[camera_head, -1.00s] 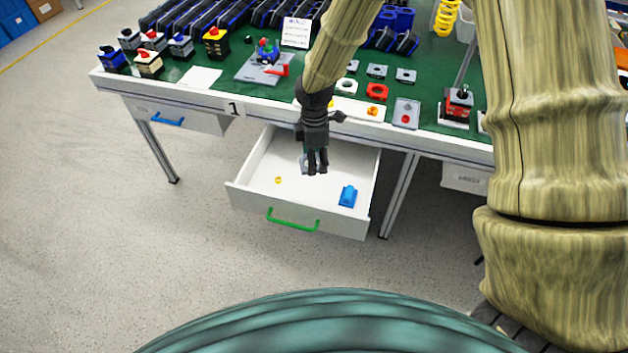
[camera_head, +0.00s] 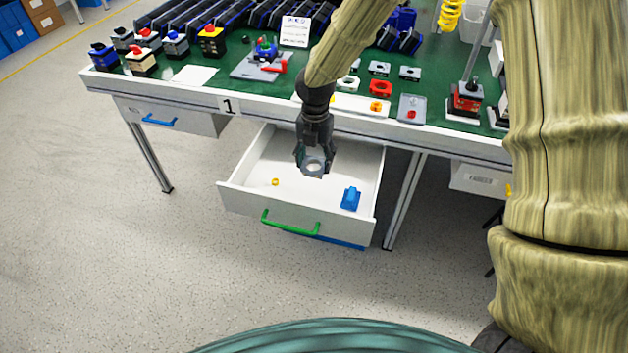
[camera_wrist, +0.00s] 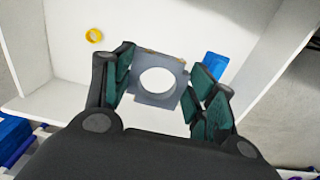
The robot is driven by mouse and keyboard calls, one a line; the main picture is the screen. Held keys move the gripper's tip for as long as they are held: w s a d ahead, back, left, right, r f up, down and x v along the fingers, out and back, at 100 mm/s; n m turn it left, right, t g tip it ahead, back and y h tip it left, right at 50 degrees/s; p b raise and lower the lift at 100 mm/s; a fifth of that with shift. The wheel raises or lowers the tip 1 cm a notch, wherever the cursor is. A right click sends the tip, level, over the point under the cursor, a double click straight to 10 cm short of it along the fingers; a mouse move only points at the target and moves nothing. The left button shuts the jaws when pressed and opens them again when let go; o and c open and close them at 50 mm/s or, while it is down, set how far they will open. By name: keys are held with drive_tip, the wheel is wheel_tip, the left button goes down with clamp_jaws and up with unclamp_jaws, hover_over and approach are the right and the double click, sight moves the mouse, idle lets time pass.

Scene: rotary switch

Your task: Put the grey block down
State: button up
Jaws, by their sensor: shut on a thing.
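The grey block (camera_wrist: 150,98), a flat square piece with a round hole, is between the fingers of my gripper (camera_wrist: 158,92) in the wrist view. My gripper is shut on it by its sides. In the head view, my gripper (camera_head: 315,168) with the grey block (camera_head: 314,170) is over the open white drawer (camera_head: 250,165). The gap between the block and the drawer floor is hard to judge.
In the drawer, a small yellow ring (camera_head: 275,182) lies at the left and a blue part (camera_head: 351,199) at the right. The drawer has a green handle (camera_head: 290,224). The green-topped workbench (camera_head: 215,88) behind it carries many switches and parts.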

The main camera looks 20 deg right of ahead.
sight(315, 190)
wheel_tip(315, 190, down, 10)
drive_tip(key=shift+r+b, duration=0.1)
drive_tip(key=shift+b, duration=0.45)
drive_tip(key=o, duration=1)
drive_tip(key=shift+c, duration=0.2)
wheel_tip(315, 190, up, 12)
drive_tip(key=p, duration=0.1)
